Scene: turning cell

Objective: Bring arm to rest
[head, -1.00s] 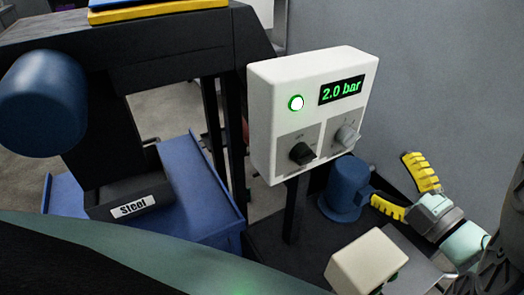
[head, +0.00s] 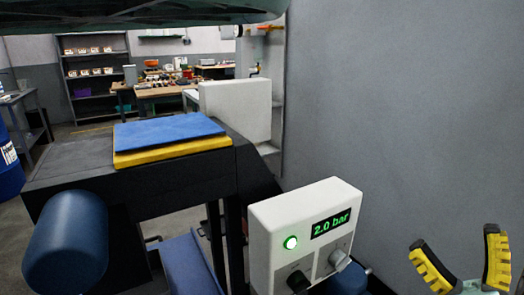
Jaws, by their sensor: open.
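My gripper (head: 458,265) shows at the lower right of the head view, with two yellow ribbed fingers pointing up and spread wide apart. Nothing is between them. The gripper is to the right of a white control box (head: 262,232) and apart from it. Its wrist is cut off by the bottom edge of the picture. A dark green-grey part crosses the top left of the view; I cannot tell for sure what it is.
A black machine frame (head: 70,160) with a blue cylinder (head: 66,243) stands left. A grey wall (head: 400,110) closes the right side. Shelves (head: 92,62) stand far back.

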